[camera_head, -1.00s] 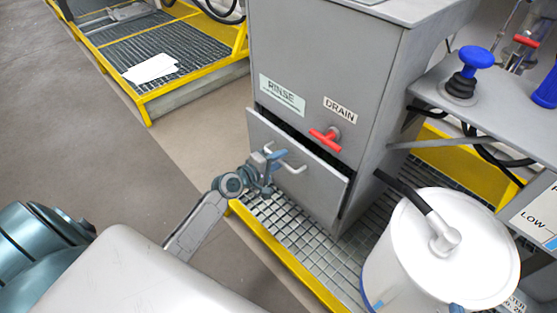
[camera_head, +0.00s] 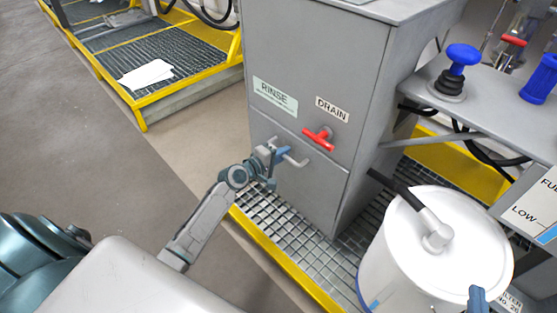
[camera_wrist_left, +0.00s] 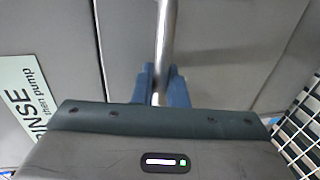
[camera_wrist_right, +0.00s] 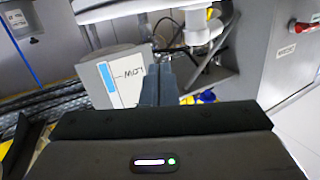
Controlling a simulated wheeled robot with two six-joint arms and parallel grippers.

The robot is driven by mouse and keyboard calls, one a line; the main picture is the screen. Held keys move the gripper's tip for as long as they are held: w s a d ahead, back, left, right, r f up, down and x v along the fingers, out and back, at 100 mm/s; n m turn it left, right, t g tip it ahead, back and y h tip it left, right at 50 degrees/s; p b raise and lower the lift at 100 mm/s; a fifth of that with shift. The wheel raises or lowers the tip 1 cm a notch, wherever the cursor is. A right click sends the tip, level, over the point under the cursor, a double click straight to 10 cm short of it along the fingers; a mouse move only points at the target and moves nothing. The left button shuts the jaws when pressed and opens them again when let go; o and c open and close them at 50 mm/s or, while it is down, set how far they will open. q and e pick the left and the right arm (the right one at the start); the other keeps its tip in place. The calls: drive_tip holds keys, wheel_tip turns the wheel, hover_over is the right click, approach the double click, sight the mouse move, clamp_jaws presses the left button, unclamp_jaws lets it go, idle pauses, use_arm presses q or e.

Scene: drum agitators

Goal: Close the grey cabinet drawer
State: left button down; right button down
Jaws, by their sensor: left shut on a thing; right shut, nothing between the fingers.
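The grey cabinet (camera_head: 310,80) stands in the middle of the head view. Its drawer front (camera_head: 305,190) sits flush with the cabinet face, with only a thin seam visible at its top. My left gripper (camera_head: 280,155) is shut on the drawer's metal handle (camera_head: 297,161). The left wrist view shows the handle bar (camera_wrist_left: 165,45) between the blue fingers (camera_wrist_left: 161,88). My right gripper (camera_wrist_right: 158,85) is shut and empty in the right wrist view. Its tip (camera_head: 478,298) shows at the head view's lower right, by the white drum.
A red drain handle (camera_head: 318,138) sticks out above the drawer. A white lidded drum (camera_head: 400,260) stands right of the cabinet on the grating. A shelf with a blue knob (camera_head: 463,55) is at the right.

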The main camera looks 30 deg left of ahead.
use_arm(q)
drive_tip(key=c, duration=1.8)
unclamp_jaws()
drive_tip(key=shift+w+r, duration=0.15)
drive_tip(key=shift+c, duration=0.2)
drive_tip(key=o, duration=0.3)
drive_tip(key=shift+d, duration=0.1)
drive_tip(key=shift+w, duration=0.1)
use_arm(e)
drive_tip(key=shift+w+f, duration=0.1)
drive_tip(key=shift+w, duration=0.05)
